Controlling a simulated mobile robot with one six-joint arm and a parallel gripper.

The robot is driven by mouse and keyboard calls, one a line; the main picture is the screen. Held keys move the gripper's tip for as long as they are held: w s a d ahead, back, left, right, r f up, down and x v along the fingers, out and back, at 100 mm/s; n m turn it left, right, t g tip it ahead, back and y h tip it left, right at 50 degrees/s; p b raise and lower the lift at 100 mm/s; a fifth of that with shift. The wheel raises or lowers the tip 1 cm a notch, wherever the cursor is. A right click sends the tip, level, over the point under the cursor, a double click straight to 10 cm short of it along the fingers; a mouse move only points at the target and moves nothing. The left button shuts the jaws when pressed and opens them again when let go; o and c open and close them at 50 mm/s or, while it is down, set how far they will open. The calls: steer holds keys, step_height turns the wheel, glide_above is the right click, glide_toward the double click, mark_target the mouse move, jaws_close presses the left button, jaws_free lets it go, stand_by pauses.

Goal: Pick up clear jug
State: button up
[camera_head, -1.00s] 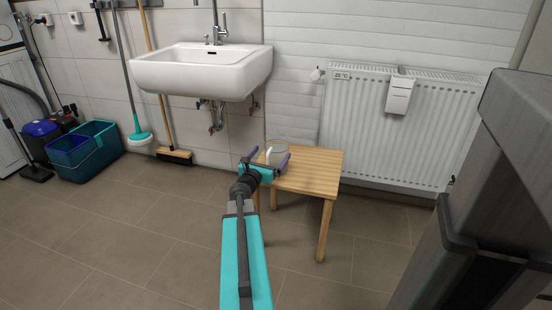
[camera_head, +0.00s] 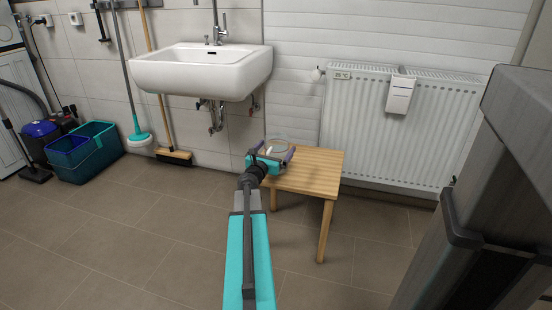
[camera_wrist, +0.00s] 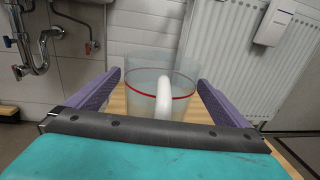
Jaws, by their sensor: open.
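The clear jug (camera_wrist: 181,80) stands upright on a small wooden stool (camera_head: 315,172). In the wrist view it has a red line around it, and its pale handle (camera_wrist: 163,98) faces me. In the head view the jug (camera_head: 279,143) shows faintly behind my gripper. My gripper (camera_wrist: 160,80) is open, with one purple finger on each side of the jug. The fingers look apart from the jug's walls. The jug's lower part is partly hidden by the gripper's dark front edge. My gripper (camera_head: 274,153) is over the left part of the stool in the head view.
A white radiator (camera_head: 400,125) is on the wall behind the stool. A white sink (camera_head: 203,72) with pipes below it is at the left. A dark grey block (camera_head: 500,190) stands close at the right. The tiled floor left of the stool is clear.

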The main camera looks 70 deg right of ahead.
steer(key=shift+c, duration=0.3)
steer(key=c, duration=1.7)
steer(key=shift+c, duration=0.2)
steer(key=shift+r, duration=0.15)
step_height(320, 180, up, 18)
steer(key=p, duration=0.7)
steer(key=shift+p, duration=0.35)
